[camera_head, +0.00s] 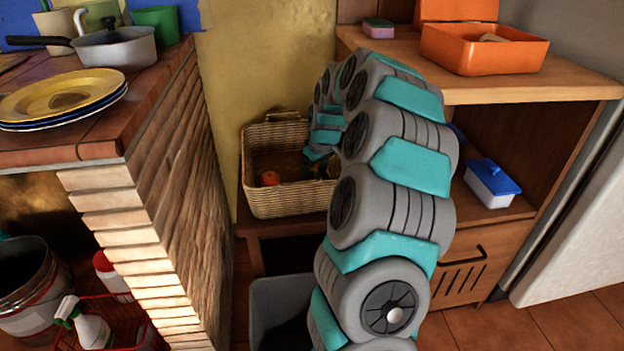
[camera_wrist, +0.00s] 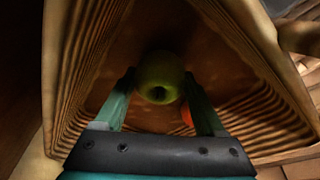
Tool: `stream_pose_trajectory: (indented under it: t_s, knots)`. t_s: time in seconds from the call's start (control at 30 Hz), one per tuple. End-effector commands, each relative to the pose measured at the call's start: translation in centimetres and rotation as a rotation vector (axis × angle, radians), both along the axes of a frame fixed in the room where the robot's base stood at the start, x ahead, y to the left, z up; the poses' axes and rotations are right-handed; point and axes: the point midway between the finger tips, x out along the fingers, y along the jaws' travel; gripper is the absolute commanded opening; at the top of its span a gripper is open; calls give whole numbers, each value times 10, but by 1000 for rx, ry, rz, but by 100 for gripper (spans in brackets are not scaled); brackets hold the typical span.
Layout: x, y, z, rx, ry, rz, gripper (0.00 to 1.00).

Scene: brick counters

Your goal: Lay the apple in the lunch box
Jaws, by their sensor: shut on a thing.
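A yellow-green apple (camera_wrist: 160,76) sits between the two fingers of my gripper (camera_wrist: 159,88) in the wrist view. The gripper is shut on it, inside the wicker basket (camera_head: 292,206). In the head view the fingers and the apple are mostly hidden by the basket's shade and my arm. The orange lunch box (camera_head: 478,58) stands on the wooden counter at the upper right, its lid (camera_head: 456,10) raised at the back. Something pale shows inside it.
An orange-red fruit (camera_head: 269,178) lies in the basket. The basket's walls surround my gripper. A sponge (camera_head: 378,28) lies on the counter left of the lunch box. A blue-lidded container (camera_head: 490,184) stands on the shelf below. A brick counter (camera_head: 170,165) with plates and a pot rises at left.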

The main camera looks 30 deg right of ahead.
Motion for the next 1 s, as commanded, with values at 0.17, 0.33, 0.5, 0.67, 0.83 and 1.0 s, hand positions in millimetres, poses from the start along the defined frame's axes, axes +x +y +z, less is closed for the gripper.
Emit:
stream_pose_trajectory:
  t_s: [0.17, 0.33, 0.5, 0.67, 0.83, 1.0]
  knots:
    - [0, 0, -8, -1, -1, 0, 13]
    - [0, 0, -9, -1, -1, 1, 13]
    - [0, 0, -11, -1, -1, 1, 76]
    - [0, 0, -11, -1, -1, 1, 94]
    - [0, 0, -11, -1, -1, 1, 100]
    - [0, 0, -11, -1, -1, 0, 100]
